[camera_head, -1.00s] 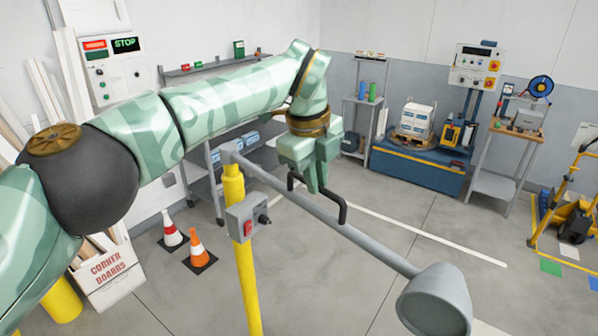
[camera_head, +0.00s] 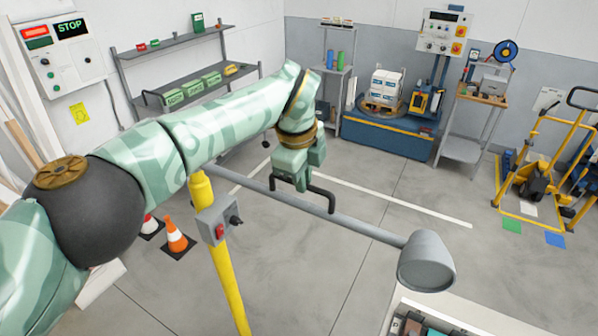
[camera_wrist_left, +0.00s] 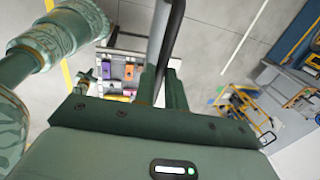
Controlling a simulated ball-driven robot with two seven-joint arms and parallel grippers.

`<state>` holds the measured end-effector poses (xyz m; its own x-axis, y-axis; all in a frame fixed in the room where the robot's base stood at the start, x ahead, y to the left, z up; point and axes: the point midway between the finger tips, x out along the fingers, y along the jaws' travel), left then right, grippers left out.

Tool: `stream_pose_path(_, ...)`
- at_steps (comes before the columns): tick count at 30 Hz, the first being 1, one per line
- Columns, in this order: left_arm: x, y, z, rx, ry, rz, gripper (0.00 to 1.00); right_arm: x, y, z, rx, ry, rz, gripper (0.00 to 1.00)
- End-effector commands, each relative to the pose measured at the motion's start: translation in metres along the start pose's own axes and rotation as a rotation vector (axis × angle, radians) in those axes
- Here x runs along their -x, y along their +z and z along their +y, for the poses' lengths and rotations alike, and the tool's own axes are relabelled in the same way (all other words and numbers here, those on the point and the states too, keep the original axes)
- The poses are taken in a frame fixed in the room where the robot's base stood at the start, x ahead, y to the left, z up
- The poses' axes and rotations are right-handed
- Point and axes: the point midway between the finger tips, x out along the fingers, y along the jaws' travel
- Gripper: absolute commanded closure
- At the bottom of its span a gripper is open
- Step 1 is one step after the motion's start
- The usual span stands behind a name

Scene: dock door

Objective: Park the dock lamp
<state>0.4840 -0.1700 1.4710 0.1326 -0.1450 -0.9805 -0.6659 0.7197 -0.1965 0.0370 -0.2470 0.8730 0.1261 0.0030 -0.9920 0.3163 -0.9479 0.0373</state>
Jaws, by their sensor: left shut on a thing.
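The dock lamp is a grey swing arm (camera_head: 365,228) on a yellow post (camera_head: 228,275), with a grey cone-shaped lamp head (camera_head: 427,264) at its right end. A grey switch box (camera_head: 217,220) with a red button is on the post. A black handle (camera_head: 327,192) stands on the lamp arm. My left gripper (camera_head: 301,184) is shut on the handle, near its left part. In the left wrist view the dark bar (camera_wrist_left: 170,45) runs up between the fingers. My right gripper is not identifiable in the head view.
Orange cones (camera_head: 176,237) stand left of the post. A wall shelf (camera_head: 185,93) holds green boxes. A blue bench (camera_head: 385,137) and a yellow pallet jack (camera_head: 540,180) are at the back and right. A tray of items (camera_head: 440,318) is at the bottom right. The middle floor is clear.

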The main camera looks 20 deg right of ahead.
Motion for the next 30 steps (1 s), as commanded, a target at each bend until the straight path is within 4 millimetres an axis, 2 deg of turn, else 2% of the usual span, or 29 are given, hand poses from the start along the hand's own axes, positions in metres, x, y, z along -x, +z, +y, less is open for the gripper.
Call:
stream_pose_path(5,0.001,0.002,-0.001,0.001,-0.006,-0.006,1.0,0.0,0.002,0.004,0.002,0.005,-0.003,1.0)
stream_pose_path(6,0.001,0.002,-0.001,0.001,-0.006,-0.006,0.82,0.0,0.002,0.004,0.002,0.005,-0.003,1.0)
stream_pose_path(8,0.001,0.002,-0.001,0.001,-0.006,-0.005,0.66,0.0,0.003,0.004,0.002,0.005,-0.004,1.0)
stream_pose_path(19,0.006,0.001,-0.001,-0.001,-0.005,-0.003,0.66,-0.003,0.003,0.006,0.001,0.007,-0.005,1.0)
stream_pose_path(23,0.025,0.001,-0.002,-0.002,-0.007,-0.006,0.66,-0.013,0.005,0.005,0.0,0.007,-0.005,1.0)
stream_pose_path(30,0.09,0.002,-0.003,0.001,-0.007,-0.008,0.66,-0.033,0.006,0.004,0.0,0.006,-0.005,1.0)
